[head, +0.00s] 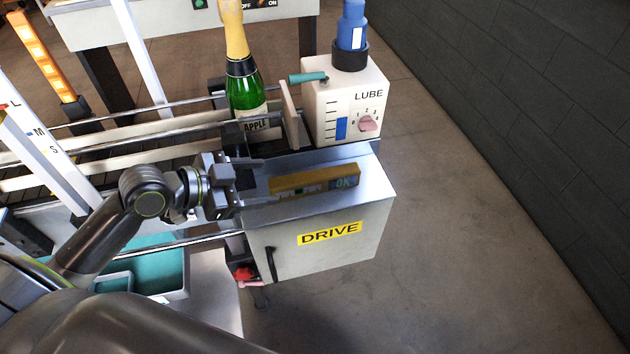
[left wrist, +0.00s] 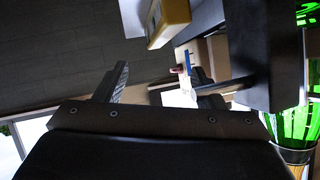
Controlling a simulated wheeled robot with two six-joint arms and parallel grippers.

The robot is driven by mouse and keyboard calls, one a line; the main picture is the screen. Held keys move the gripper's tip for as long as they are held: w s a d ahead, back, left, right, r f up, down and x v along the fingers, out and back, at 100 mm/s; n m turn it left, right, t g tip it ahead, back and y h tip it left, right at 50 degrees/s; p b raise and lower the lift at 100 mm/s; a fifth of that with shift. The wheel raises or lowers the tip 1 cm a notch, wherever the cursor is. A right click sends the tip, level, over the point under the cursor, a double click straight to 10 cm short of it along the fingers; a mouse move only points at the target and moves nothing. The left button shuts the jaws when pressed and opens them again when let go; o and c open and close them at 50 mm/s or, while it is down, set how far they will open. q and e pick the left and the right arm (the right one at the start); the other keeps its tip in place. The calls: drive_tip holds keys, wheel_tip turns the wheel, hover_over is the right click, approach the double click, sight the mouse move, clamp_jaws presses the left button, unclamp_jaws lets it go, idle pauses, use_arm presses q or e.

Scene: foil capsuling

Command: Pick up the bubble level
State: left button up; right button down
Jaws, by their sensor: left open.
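The bubble level (head: 305,182) is a yellow-brown bar with a dark vial window and an "OK" mark at its right end. It lies on the metal top of the DRIVE cabinet (head: 325,240). My left gripper (head: 262,180) is open at the level's left end, its fingers pointing right toward it. In the left wrist view, a yellow bar that looks like the level (left wrist: 170,22) shows at the top, beyond the two spread fingers (left wrist: 160,85). I cannot tell whether the fingers touch it. My right gripper is not in view.
A green bottle with gold foil (head: 243,85) stands on the conveyor just behind my left gripper. The white LUBE box (head: 345,105) with a blue top stands behind the level. A teal tray (head: 160,265) is at lower left. Open floor lies to the right.

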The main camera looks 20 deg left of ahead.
use_arm(q)
approach(310, 178)
drive_tip(key=shift+p+x, duration=0.45)
drive_tip(key=shift+x, duration=1.9)
drive_tip(key=shift+p+x, duration=0.75)
drive_tip(key=shift+x, duration=1.2)
drive_tip(key=shift+w+d+f, duration=0.3)
drive_tip(key=shift+w+d, duration=0.1)
drive_tip(key=shift+w, duration=0.1)
drive_tip(key=shift+s, duration=0.1)
clamp_jaws()
